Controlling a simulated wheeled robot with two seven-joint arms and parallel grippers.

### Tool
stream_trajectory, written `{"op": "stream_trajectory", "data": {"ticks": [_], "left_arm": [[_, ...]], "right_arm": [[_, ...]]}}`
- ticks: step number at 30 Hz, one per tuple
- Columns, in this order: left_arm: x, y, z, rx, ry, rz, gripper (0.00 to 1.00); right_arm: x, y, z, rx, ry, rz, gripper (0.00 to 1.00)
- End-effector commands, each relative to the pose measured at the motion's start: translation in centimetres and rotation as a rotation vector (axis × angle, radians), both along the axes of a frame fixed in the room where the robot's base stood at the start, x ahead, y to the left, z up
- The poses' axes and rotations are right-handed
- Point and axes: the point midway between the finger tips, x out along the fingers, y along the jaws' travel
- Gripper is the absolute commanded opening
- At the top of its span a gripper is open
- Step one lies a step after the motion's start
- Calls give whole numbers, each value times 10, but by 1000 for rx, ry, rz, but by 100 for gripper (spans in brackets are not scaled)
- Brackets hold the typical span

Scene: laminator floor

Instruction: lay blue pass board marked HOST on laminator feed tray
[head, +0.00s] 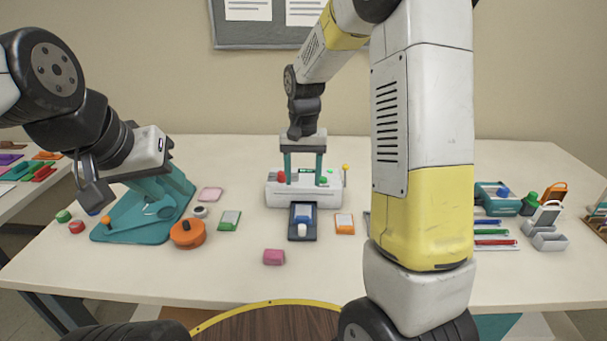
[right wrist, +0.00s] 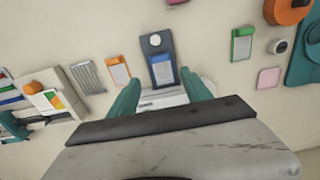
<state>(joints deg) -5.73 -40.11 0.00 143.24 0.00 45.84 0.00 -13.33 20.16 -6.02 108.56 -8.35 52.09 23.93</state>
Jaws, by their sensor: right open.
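A blue pass board (head: 303,211) lies on the dark laminator feed tray (head: 300,237), at the front of the white laminator (head: 272,200). In the right wrist view the blue board (right wrist: 163,77) lies flat within the tray's outline (right wrist: 150,25); its marking is too small to read. My right gripper (head: 304,176) is above the laminator, behind the board, with its teal fingers apart and nothing between them. It also shows in the right wrist view (right wrist: 160,95). My left gripper (head: 160,170) is at the left over a teal tool; its fingertips are hard to make out.
An orange board (head: 344,223) lies right of the tray and a green board (head: 229,220) left. A pink block (head: 273,257) lies in front, and an orange round container (head: 187,234) stands at the left. My right arm hides part of the table right of the laminator.

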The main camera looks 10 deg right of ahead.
Motion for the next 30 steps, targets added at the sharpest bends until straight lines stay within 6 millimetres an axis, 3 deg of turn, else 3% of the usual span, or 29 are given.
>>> {"op": "stream_trajectory", "data": {"ticks": [5, 9, 15, 22, 30], "left_arm": [[0, 0, 0, 0, 0, 0, 36], [0, 0, 0, 0, 0, 0, 36], [0, 0, 0, 0, 0, 0, 36], [0, 0, 0, 0, 0, 0, 36], [0, 0, 0, 0, 0, 0, 36]], "right_arm": [[-34, -11, 53, 54, -98, 33, 57], [-78, -20, 96, 97, -210, 83, 57], [-147, -28, 134, 128, -375, 158, 57], [-202, -30, 145, 125, -514, 222, 57], [-217, -30, 144, 118, -554, 242, 57]]}}
